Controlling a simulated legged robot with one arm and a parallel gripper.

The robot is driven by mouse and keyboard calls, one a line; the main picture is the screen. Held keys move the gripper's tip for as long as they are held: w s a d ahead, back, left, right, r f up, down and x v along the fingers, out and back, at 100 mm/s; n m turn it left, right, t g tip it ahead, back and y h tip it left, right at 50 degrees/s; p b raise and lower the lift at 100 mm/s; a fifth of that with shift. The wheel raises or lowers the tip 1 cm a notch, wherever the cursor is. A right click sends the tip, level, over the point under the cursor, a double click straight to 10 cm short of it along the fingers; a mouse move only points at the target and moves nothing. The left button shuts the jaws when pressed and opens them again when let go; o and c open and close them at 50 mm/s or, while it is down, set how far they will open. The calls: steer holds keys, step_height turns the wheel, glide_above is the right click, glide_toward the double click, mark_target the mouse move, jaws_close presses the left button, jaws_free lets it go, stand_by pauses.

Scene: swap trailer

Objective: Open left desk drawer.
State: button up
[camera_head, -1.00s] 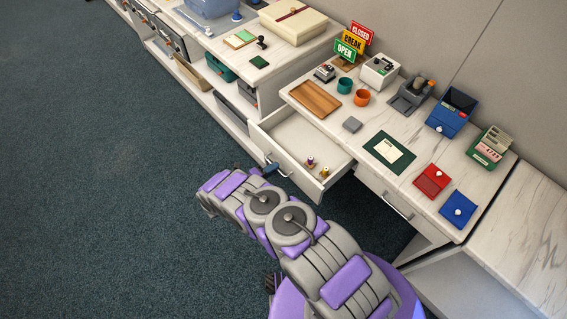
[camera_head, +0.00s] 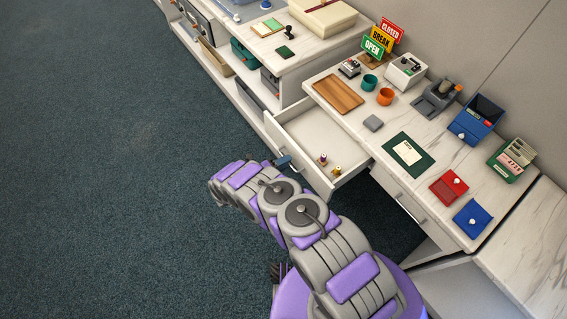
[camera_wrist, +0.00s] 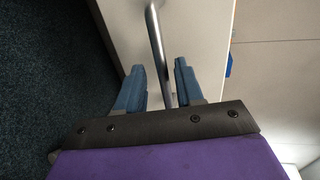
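The left desk drawer (camera_head: 306,132) is pulled out from the white marbled desk (camera_head: 399,118). Two small spool-like items (camera_head: 329,164) lie inside it near the front corner. My gripper (camera_head: 284,161) is at the drawer's front, by its handle. In the wrist view, the blue fingers of my gripper (camera_wrist: 159,68) are spread apart, with the metal handle (camera_wrist: 155,30) running between them. Gaps show on both sides of the handle there. The drawer front (camera_wrist: 200,25) fills the top middle of the wrist view.
A second, closed drawer (camera_head: 403,196) is to the right under the desk. A wooden tray (camera_head: 338,93), cups, a green mat (camera_head: 409,155) and red and blue pads stand on the desktop. A shelf unit (camera_head: 310,50) is at the back. Dark carpet (camera_head: 110,150) on the left is clear.

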steer(key=shift+r, duration=0.1)
steer(key=v, duration=1.7)
steer(key=shift+a, duration=0.2)
